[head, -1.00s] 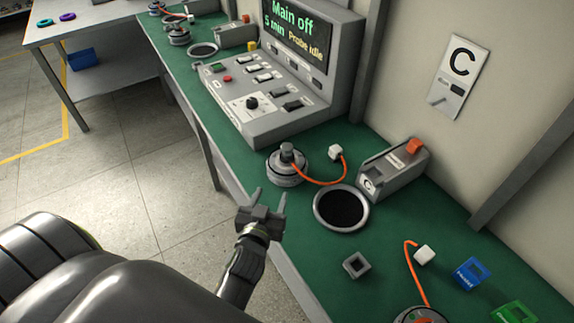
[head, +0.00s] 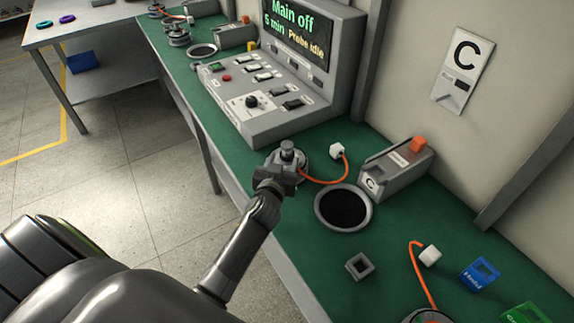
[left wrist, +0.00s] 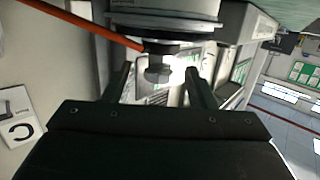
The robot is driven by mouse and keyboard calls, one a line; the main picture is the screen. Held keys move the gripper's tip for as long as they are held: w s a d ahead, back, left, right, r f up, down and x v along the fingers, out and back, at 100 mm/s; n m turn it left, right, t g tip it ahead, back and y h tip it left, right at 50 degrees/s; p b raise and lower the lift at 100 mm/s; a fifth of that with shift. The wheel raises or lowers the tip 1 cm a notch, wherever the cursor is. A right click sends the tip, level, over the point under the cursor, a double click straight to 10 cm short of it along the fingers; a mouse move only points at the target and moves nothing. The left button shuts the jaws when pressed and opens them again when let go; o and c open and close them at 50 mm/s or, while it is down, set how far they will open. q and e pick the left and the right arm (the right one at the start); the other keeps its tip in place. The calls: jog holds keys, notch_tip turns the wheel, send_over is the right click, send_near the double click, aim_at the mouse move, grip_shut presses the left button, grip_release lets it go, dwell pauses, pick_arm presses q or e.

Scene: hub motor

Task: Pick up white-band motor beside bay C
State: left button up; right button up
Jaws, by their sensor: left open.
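The motor beside bay C (head: 288,150) stands on the green bench, a silver disc with a grey upright shaft and an orange cable ending in a white plug (head: 337,152). My left gripper (head: 274,178) is at its near side and hides its lower front, so I cannot make out its band in the head view. In the left wrist view the motor (left wrist: 165,12) fills the top edge, with its shaft pointing down in the picture. The open fingers of the gripper (left wrist: 160,85) stand either side of the shaft's line. Contact cannot be told. My right gripper is not in view.
A round dark opening (head: 344,208) and a grey box marked C (head: 395,168) are right of the motor. The control console (head: 285,85) stands behind it. A small square holder (head: 360,265) and another white plug (head: 430,256) lie nearer.

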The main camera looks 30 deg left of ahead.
aim_at(286, 153)
pick_arm(q)
jog(key=x, duration=0.3)
jog(key=shift+w+f+b, duration=0.1)
jog(key=shift+w+b, duration=0.05)
jog(key=shift+b, duration=0.15)
grip_shut()
jog(key=shift+r, duration=0.3)
